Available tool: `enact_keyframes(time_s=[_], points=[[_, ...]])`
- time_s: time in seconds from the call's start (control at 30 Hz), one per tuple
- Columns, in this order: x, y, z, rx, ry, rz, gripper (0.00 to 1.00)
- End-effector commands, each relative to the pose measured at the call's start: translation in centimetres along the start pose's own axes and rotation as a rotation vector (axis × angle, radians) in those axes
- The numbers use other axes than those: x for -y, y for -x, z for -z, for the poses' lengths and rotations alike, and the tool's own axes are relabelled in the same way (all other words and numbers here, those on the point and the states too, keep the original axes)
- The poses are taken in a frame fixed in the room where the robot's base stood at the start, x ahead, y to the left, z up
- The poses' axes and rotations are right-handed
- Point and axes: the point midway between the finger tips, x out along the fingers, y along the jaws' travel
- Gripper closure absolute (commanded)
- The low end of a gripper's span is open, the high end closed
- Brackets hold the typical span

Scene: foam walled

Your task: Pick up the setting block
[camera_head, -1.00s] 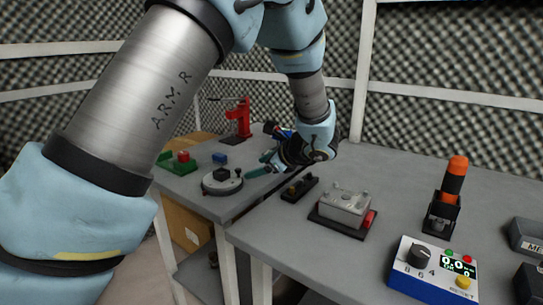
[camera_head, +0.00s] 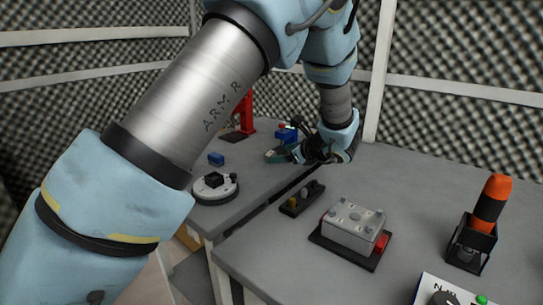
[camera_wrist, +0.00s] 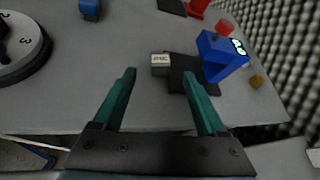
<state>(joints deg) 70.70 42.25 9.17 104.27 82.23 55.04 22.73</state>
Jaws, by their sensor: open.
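A small pale block with a dark-lettered label (camera_wrist: 160,64) lies on the grey table in the wrist view; it looks like the setting block, though I cannot read the label surely. It sits at the left edge of a black plate (camera_wrist: 180,80) that carries a blue device with a lit display (camera_wrist: 222,57). My gripper (camera_wrist: 159,72) is open, its two green fingers pointing toward the block with nothing held.
A round dial plate (camera_head: 214,190) and a blue block (camera_head: 216,158) are left of my gripper. A red stand (camera_head: 246,112) is behind. On the nearer table are a grey metal box (camera_head: 353,228), a small black fixture (camera_head: 301,199) and an orange-and-black cylinder (camera_head: 490,200).

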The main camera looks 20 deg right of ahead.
Motion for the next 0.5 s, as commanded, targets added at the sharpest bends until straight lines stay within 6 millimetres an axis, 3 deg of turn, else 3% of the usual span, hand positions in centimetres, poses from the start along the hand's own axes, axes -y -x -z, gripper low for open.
enact_keyframes(time_s=[0.23,0.5], points=[[0.0,-1.9,-0.2,0.000,-0.001,-0.002,0.25],[0.1,-5.6,-0.2,-0.001,-0.001,-0.001,0.25]])
